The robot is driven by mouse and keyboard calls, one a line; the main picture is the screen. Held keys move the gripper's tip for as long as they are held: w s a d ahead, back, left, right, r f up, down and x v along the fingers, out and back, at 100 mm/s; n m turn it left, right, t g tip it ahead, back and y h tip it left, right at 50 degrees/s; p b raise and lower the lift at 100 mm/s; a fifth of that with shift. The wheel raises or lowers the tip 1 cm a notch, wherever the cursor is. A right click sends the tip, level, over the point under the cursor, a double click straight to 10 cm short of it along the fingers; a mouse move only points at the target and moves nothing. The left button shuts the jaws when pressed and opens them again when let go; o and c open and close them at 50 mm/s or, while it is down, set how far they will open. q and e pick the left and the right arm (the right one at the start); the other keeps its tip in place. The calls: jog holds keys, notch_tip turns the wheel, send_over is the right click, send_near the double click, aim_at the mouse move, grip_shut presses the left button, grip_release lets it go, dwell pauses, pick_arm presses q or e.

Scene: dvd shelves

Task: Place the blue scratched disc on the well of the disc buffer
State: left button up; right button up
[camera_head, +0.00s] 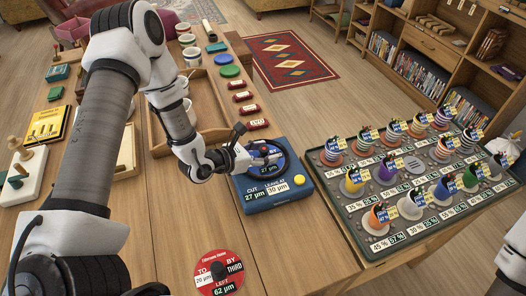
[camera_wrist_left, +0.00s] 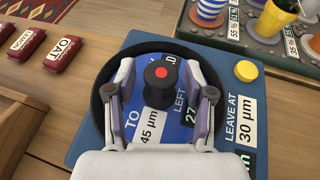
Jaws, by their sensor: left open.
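The disc buffer (camera_head: 302,190) is a blue box with a yellow button, standing on the wooden table. Its label reads cut 27 µm, leave at 30 µm. The blue disc (camera_wrist_left: 180,112) lies within the black round rim of the well (camera_wrist_left: 96,112), looking flat; its label shows 45 µm and 27. My left gripper (camera_head: 256,156) is over the disc. In the left wrist view its two fingers are open on either side of the disc's black, red-dotted knob (camera_wrist_left: 162,78), with gaps visible. The hand hides the near part of the disc. My right gripper is out of view.
A red disc (camera_head: 218,280) lies on the table in front. A grey tray (camera_head: 352,222) with several colourful cups stands to the right. Several red labelled blocks (camera_head: 257,124) and a wooden tray (camera_head: 237,100) sit behind. Bare table lies between the red disc and buffer.

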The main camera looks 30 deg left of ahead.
pick_arm(q)
jog(key=shift+r, duration=0.25)
jog(key=shift+s+a, duration=0.2)
jog(key=shift+s, duration=0.1)
jog(key=p+v, duration=0.4)
jog(key=v, duration=0.7)
jog(key=shift+r, duration=0.2)
jog(key=shift+s, duration=0.1)
